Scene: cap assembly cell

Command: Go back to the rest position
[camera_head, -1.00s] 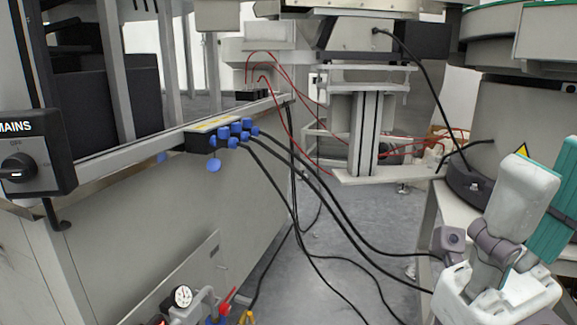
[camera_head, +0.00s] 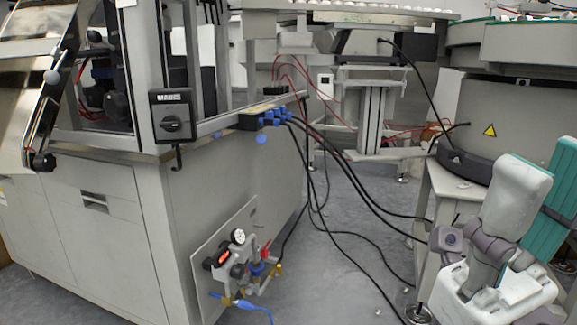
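My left arm is out of the picture. No object of the task is in view. The grey machine cabinet (camera_head: 95,215) fills the left side, with the black MAINS switch (camera_head: 172,116) on its near corner.
A pressure gauge assembly (camera_head: 238,262) sits low on the cabinet side. Black cables (camera_head: 352,240) run from blue connectors (camera_head: 272,117) across the aisle and floor. A round grey feeder base (camera_head: 500,115) stands at the right on a table. The floor (camera_head: 330,285) between is mostly clear.

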